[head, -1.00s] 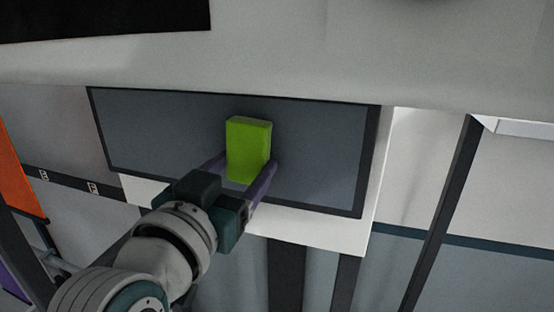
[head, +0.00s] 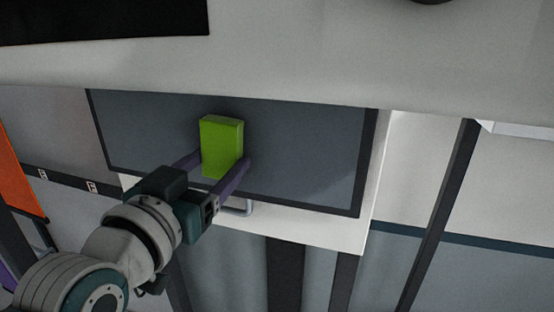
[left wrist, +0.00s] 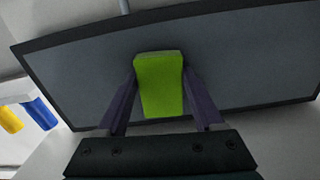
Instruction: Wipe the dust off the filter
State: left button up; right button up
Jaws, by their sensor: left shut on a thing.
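A green block-shaped sponge (head: 222,147) is held between the two purple fingers of my left gripper (head: 217,168). In the left wrist view the sponge (left wrist: 159,84) sits between the fingertips of the left gripper (left wrist: 160,88). The filter (head: 300,150) is a wide dark grey panel with a black frame. The sponge is in front of its left-middle part; I cannot tell for certain whether it touches the surface. The filter also fills much of the left wrist view (left wrist: 235,55). Dust is hard to make out. My right gripper is not in view.
A large pale surface (head: 320,65) spans above the filter, with a black patch (head: 100,20) at upper left. A metal handle (head: 238,208) shows below the filter. An orange panel (head: 18,170) is at far left. Blue and yellow objects (left wrist: 40,112) show at left in the wrist view.

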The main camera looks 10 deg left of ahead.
pick_arm(q)
jog(key=shift+w+a+b, duration=0.15)
jog(key=shift+a+b, duration=0.1)
jog(key=shift+a, duration=1.7)
jog(key=shift+w+a+b, duration=0.15)
jog(key=shift+a+b, duration=0.1)
jog(key=shift+a, duration=1.7)
jog(key=shift+w+a+b, duration=0.1)
jog(key=shift+a+b, duration=0.35)
jog(key=shift+a, duration=1.4)
jog(key=shift+r, duration=0.1)
jog(key=shift+s, duration=0.25)
jog(key=p, duration=0.4)
send_near(162, 143)
jog(key=shift+w, duration=0.1)
